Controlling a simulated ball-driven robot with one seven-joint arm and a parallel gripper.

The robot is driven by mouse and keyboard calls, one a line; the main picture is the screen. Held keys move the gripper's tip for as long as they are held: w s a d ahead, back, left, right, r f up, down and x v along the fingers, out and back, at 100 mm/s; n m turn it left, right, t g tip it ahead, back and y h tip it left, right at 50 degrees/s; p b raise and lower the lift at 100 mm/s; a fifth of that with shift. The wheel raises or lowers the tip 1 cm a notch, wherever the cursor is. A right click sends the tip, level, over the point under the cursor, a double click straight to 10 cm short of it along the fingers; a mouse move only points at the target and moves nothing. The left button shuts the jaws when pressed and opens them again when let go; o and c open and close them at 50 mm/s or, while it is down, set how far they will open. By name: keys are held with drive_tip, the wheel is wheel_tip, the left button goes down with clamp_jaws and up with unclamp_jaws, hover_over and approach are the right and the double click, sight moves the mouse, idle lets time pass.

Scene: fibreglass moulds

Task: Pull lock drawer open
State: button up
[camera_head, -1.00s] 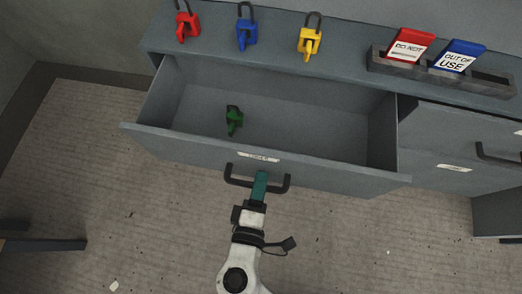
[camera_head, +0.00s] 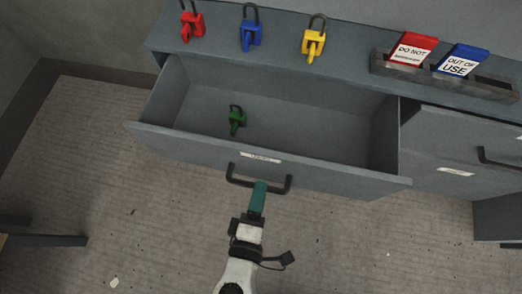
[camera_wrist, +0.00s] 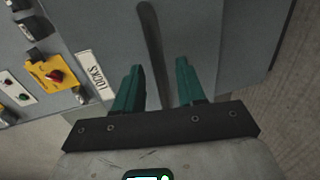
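A green padlock (camera_head: 237,120) lies inside on the drawer floor. My gripper (camera_head: 260,184) has teal fingers, with their tips at the handle bar. In the wrist view the fingers (camera_wrist: 158,80) are spread apart. The dark handle (camera_wrist: 150,40) shows in the gap between them, with space on both sides.
Red (camera_head: 192,26), blue (camera_head: 250,34) and yellow (camera_head: 313,43) padlocks stand on the cabinet top. A rack (camera_head: 495,87) there holds red and blue tags. A shut drawer (camera_head: 440,145) is to the right. Floor in front is clear; a dark bar (camera_head: 50,241) is at left.

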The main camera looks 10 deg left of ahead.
drive_tip(key=v, duration=0.8)
drive_tip(key=shift+p, duration=0.4)
